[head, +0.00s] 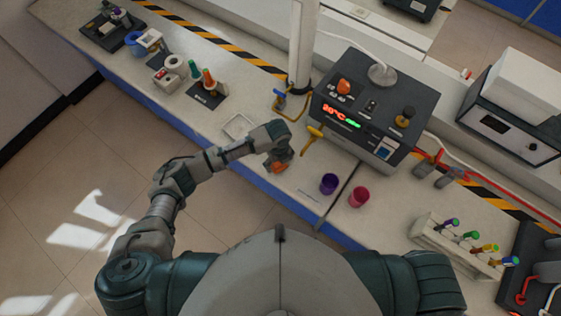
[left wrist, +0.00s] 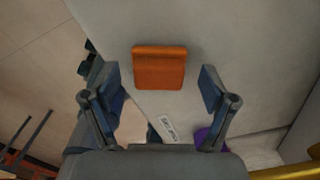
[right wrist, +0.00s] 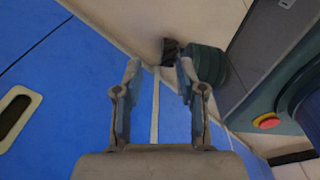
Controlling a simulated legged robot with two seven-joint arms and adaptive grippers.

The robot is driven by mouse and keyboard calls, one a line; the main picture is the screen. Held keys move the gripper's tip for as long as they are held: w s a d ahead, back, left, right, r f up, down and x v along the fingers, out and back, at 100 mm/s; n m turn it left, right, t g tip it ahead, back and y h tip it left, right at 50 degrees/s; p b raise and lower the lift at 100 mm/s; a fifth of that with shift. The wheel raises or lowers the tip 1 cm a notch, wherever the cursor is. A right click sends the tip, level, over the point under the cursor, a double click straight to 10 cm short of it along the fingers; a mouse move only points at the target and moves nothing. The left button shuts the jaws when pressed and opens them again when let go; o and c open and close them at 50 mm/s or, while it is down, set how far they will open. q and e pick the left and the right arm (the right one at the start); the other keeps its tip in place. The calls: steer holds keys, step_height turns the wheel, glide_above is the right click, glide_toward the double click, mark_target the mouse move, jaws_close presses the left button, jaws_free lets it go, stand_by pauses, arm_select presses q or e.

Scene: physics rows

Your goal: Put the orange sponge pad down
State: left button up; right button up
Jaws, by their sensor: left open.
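The orange sponge pad (left wrist: 160,70) lies on the pale bench top, ahead of my left gripper in the left wrist view. My left gripper (left wrist: 159,84) is open, with a finger to each side of the pad and a clear gap on both sides. In the head view the pad (head: 281,166) shows partly under my left gripper (head: 276,158), near the bench's front edge. My right gripper (right wrist: 158,64) is open and empty, in front of blue panels in the right wrist view; it is hidden in the head view.
A purple cup (head: 329,184) and a pink cup (head: 358,196) stand right of the pad. A heater unit (head: 365,105) with a yellow handle (head: 315,133) stands behind. A white tray (head: 238,126) lies to the left. A tube rack (head: 455,243) stands at far right.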

arm_select(q)
step_height(320, 180, up, 11)
steer(key=shift+r, duration=0.15)
arm_select(e)
steer(key=shift+a, duration=0.35)
steer(key=shift+r, duration=0.1)
